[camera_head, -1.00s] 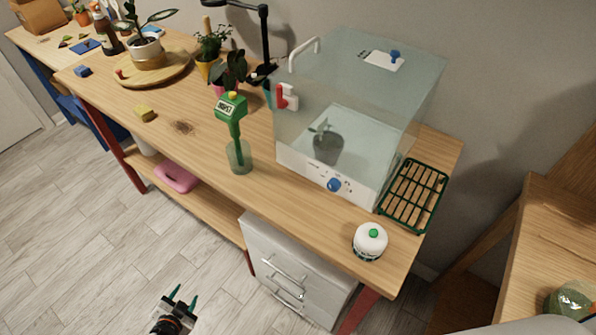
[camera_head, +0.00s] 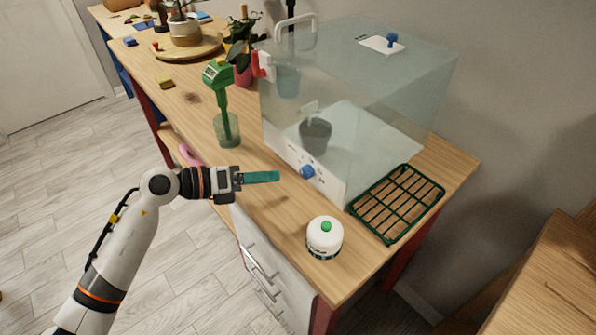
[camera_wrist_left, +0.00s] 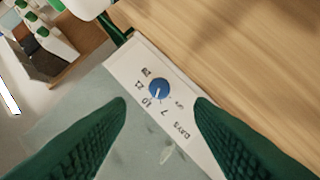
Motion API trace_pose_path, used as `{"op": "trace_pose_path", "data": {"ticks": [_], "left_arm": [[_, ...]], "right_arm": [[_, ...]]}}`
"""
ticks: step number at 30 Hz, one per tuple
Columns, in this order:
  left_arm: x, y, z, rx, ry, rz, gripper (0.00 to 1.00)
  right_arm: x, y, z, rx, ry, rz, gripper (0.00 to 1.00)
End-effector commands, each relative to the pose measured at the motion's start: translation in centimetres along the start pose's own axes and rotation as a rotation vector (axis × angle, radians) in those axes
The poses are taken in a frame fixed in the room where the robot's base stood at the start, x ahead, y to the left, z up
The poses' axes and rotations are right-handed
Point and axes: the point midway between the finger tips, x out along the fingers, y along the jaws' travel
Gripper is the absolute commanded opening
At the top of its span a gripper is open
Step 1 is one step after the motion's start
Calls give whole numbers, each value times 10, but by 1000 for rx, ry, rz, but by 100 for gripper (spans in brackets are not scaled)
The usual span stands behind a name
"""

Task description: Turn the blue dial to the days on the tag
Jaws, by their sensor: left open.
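The blue dial (camera_head: 307,171) sits on the white front panel of the clear propagator box (camera_head: 345,85). In the left wrist view the dial (camera_wrist_left: 159,91) has a white pointer mark, with small numbers around it and the word DAYS beside it. The pointer's exact setting is hard to read. A pale tag-like piece (camera_head: 311,107) shows at the dark pot inside the box; its writing is unreadable. My left gripper (camera_head: 277,176) is open and empty, short of the dial, its green fingers on either side of the dial in the wrist view (camera_wrist_left: 161,103). My right gripper is out of view.
A white jar with a green knob (camera_head: 325,237) stands near the table's front edge. A green wire rack (camera_head: 397,203) lies right of the box. A green moisture meter (camera_head: 218,80) stands in a glass at left. The tabletop directly before the dial is clear.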

Motion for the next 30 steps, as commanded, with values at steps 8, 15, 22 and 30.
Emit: {"op": "trace_pose_path", "data": {"ticks": [8, 15, 22, 30], "left_arm": [[55, 2, -1, -3, 2, 4, 48], [76, 0, 0, -3, 1, 2, 48], [79, 0, 0, -2, 1, 2, 48], [78, 0, 0, -2, 1, 2, 17]], "right_arm": [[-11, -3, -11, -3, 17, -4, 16], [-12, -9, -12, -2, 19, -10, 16], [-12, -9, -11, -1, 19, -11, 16], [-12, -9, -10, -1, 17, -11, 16]]}}
